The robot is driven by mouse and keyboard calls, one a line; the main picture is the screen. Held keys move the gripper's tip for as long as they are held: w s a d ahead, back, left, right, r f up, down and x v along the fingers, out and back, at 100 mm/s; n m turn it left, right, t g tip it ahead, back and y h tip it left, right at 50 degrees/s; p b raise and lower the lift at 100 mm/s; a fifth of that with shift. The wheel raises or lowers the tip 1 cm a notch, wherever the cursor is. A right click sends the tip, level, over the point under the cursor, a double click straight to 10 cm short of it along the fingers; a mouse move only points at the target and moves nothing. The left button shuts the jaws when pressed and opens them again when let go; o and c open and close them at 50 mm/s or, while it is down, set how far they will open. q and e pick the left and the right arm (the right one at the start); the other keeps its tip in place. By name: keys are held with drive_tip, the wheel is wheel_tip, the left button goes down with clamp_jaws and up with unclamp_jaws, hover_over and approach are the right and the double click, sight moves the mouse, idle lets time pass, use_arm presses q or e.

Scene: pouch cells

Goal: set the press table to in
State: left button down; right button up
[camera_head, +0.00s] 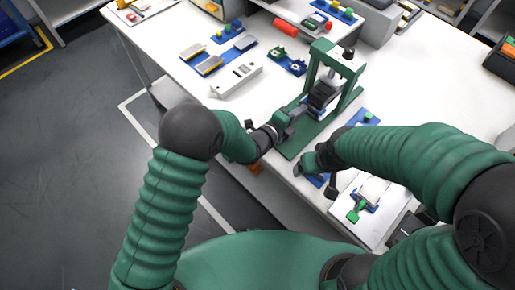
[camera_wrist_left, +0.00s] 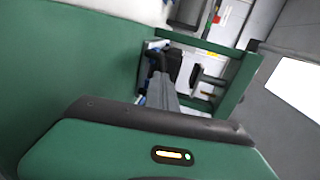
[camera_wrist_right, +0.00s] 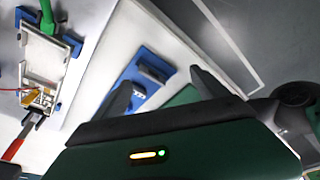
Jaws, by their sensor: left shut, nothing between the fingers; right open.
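The press (camera_head: 356,92) has a green upright frame on a long green base plate and stands near the table's front edge. A dark and light block, apparently the press table (camera_head: 321,93), sits between its posts. My left gripper (camera_head: 297,111) is shut and empty, just in front of this block over the base plate. In the left wrist view its closed fingers (camera_wrist_left: 162,72) point at the dark parts inside the green frame (camera_wrist_left: 236,84); contact cannot be told. My right gripper (camera_head: 328,186) is open and empty. Its fingers (camera_wrist_right: 160,85) are over a blue fixture (camera_wrist_right: 150,72).
A white tray (camera_head: 378,222) with a green-handled part lies at the front right. A white box (camera_head: 236,80) and blue trays (camera_head: 206,65) lie left of the press. A red cylinder (camera_head: 285,27) lies behind. The white tabletop right of the press is mostly clear.

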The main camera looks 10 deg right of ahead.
use_arm(q)
drive_tip(key=shift+s+a, duration=0.1)
drive_tip(key=shift+s, duration=0.3)
drive_tip(key=v, duration=1.6)
drive_tip(key=shift+w+a, duration=0.2)
drive_tip(key=shift+a, duration=0.1)
drive_tip(key=shift+s, duration=0.1)
